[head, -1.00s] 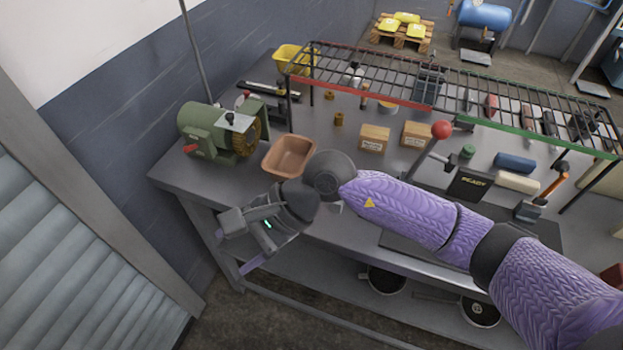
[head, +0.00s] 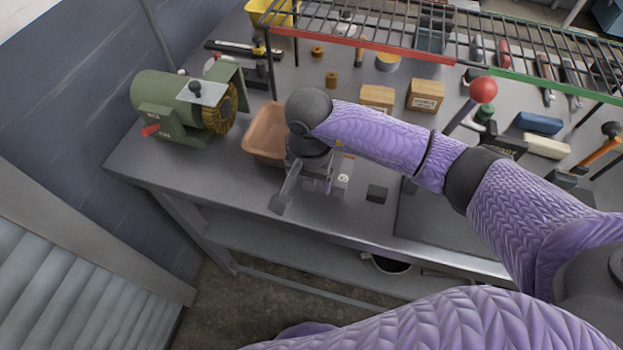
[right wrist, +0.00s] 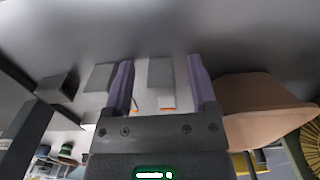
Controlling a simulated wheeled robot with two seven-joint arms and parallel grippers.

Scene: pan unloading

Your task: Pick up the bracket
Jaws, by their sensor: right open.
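My right gripper (head: 304,194) is open above the bench's front edge area, just right of the tan bin. In the right wrist view its two lavender fingers (right wrist: 160,62) stand apart, with a small grey block-like piece (right wrist: 160,78) seen between them, not gripped. A similar grey piece (right wrist: 98,80) shows outside the left finger. In the head view a light grey piece (head: 343,178) lies just right of the gripper. One of these may be the bracket; I cannot tell which. My left gripper is not in view.
The tan bin (head: 262,140) stands close left of the gripper. A dark block (head: 376,193) lies to its right. A green grinder (head: 172,105) stands at the left, cardboard boxes (head: 425,96) behind, and a wire rack (head: 400,30) above the back. A red-knobbed lever (head: 482,90) rises at the right.

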